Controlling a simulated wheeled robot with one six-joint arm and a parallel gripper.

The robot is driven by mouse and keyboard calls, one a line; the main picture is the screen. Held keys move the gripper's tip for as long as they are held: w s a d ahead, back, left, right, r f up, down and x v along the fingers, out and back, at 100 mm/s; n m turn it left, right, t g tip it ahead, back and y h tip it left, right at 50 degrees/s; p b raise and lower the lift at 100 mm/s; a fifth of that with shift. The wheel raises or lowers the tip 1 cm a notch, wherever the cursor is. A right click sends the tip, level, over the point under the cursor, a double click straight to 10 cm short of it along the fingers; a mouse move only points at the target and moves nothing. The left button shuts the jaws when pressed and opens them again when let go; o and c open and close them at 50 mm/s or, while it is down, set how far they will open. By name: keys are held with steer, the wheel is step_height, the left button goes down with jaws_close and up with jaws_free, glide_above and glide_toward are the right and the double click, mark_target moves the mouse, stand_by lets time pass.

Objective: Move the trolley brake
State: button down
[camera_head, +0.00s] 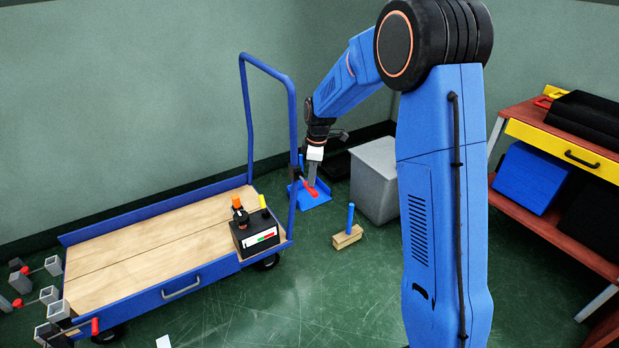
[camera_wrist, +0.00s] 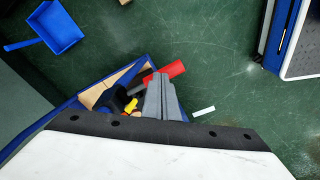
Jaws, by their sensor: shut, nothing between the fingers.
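The trolley (camera_head: 150,245) has a wooden deck, a blue frame and a tall blue push handle. A black box (camera_head: 257,232) on its near right corner has an orange-topped knob (camera_head: 237,202), a yellow-tipped lever (camera_head: 262,202) and a red and green label. The wrist view shows the trolley corner (camera_wrist: 150,66) with the yellow part (camera_wrist: 131,104) beside my fingers. My gripper (camera_head: 311,186) points down beyond the push handle, its grey fingers shut and empty. A red grip (camera_wrist: 172,71) shows close to the fingertips; I cannot tell whether they touch. Which part is the brake is not clear.
A blue dustpan (camera_head: 310,199) and a wooden brush (camera_head: 348,236) lie on the floor right of the trolley. A grey bin (camera_head: 375,180) stands behind them. A red and yellow workbench (camera_head: 560,140) is at right. Front floor is mostly clear.

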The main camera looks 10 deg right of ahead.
stand_by(0.3)
steer(key=d, duration=0.2)
steer(key=s+r, duration=0.1)
steer(key=shift+d, duration=0.4)
step_height(320, 180, up, 17)
steer(key=d, duration=0.1)
steer(key=shift+s+d+r, duration=0.15)
steer(key=shift+s+d, duration=0.05)
steer(key=shift+d, duration=0.15)
steer(key=shift+s, duration=0.1)
stand_by(0.3)
